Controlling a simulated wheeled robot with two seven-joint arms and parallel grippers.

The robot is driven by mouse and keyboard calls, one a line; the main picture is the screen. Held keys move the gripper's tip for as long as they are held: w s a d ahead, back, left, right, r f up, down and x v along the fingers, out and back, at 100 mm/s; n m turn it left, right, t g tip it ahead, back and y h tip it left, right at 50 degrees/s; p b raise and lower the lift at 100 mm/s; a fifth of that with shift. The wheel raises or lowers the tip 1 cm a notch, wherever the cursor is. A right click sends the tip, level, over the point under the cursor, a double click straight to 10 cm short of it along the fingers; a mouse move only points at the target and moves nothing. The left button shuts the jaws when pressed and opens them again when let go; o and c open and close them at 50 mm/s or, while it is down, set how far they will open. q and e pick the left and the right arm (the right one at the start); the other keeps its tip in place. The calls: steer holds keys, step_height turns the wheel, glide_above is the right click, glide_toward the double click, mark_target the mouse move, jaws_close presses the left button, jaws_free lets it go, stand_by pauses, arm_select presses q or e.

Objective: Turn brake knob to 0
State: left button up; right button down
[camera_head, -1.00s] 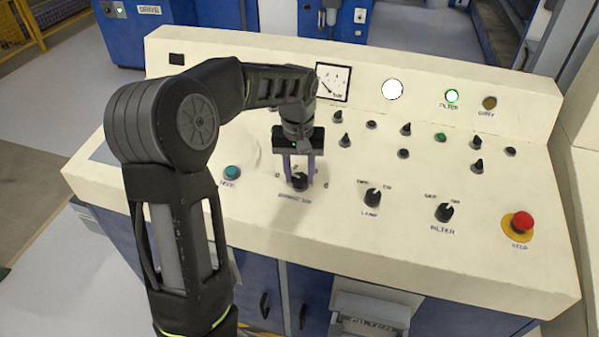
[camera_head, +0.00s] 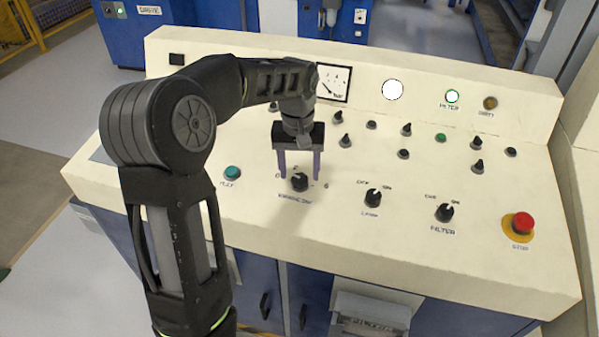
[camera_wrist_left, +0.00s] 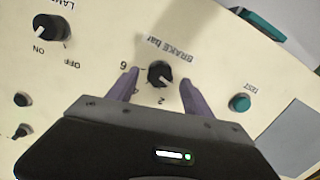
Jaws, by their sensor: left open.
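The brake knob (camera_head: 300,182) is a black round knob with a white pointer mark on the cream console, left of the lamp knob. It also shows in the left wrist view (camera_wrist_left: 159,74), under the printed words "BRAKE bar", with a 6 and a 2 readable on its scale. Its pointer is turned toward the lower right in the wrist view, away from the 6. My left gripper (camera_head: 298,175) is open, its purple fingers spread on either side of the knob and apart from it. In the left wrist view the fingers (camera_wrist_left: 158,78) flank the knob with clear gaps.
The lamp knob (camera_head: 372,198), filter knob (camera_head: 444,212) and red stop button (camera_head: 523,222) sit to the right. A teal test button (camera_head: 232,173) is to the left. Several small knobs and buttons lie behind, below a pressure gauge (camera_head: 333,82).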

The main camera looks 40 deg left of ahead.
mark_target(299, 178)
arm_select(q)
step_height(299, 178, up, 6)
steer(key=shift+s+r, duration=0.1)
steer(key=shift+r, duration=0.1)
stand_by(0.5)
